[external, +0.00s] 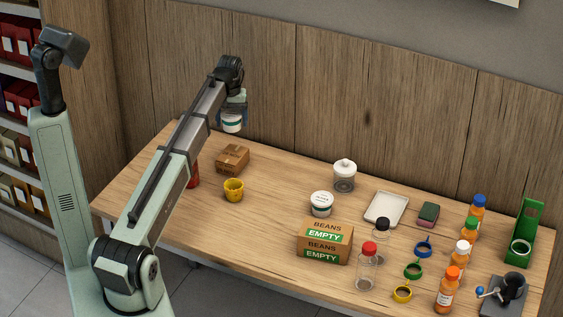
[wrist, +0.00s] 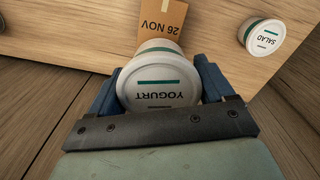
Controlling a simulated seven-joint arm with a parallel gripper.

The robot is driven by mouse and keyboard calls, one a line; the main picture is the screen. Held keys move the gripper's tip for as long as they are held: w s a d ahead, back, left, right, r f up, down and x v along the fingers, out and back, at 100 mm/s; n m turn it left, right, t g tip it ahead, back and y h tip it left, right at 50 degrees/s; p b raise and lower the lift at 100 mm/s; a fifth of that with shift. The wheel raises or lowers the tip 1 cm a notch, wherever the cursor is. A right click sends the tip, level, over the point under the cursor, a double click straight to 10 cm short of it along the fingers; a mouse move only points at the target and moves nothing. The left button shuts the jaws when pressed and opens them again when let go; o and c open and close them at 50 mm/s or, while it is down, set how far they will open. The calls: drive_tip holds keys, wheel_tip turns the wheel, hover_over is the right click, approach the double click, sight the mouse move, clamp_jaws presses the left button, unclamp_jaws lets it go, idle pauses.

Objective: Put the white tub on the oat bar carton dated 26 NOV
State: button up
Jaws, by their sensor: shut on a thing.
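My gripper (external: 232,108) is shut on a white tub (external: 232,124) and holds it up in the air at the back left of the table. In the wrist view the tub (wrist: 160,78), its lid marked YOGURT, sits between the blue fingers of my gripper (wrist: 158,88). A brown carton (external: 232,159) stands on the table below the held tub. In the wrist view a carton (wrist: 161,14) marked 26 NOV shows just past the tub, partly hidden by it. A gap between tub and carton shows in the external view. The carton's product name cannot be read.
A second white tub (external: 321,203), marked SALAD in the wrist view (wrist: 265,37), stands mid-table behind the BEANS EMPTY carton (external: 325,243). A yellow cup (external: 234,190) is in front of the brown carton; a red item (external: 194,176) is partly behind my arm. Jars and bottles crowd the right.

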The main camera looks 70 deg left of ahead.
sight(233, 153)
drive_tip(key=shift+d+r+m, duration=0.15)
drive_tip(key=shift+d+m, duration=0.05)
drive_tip(key=shift+m, duration=0.3)
drive_tip(key=shift+s+d+m, duration=0.2)
drive_tip(key=shift+m, duration=0.8)
drive_tip(key=shift+f, duration=5.05)
drive_tip(key=o, duration=1)
drive_tip(key=shift+f, duration=0.15)
wheel_tip(233, 153, up, 12)
drive_tip(key=shift+r, duration=0.2)
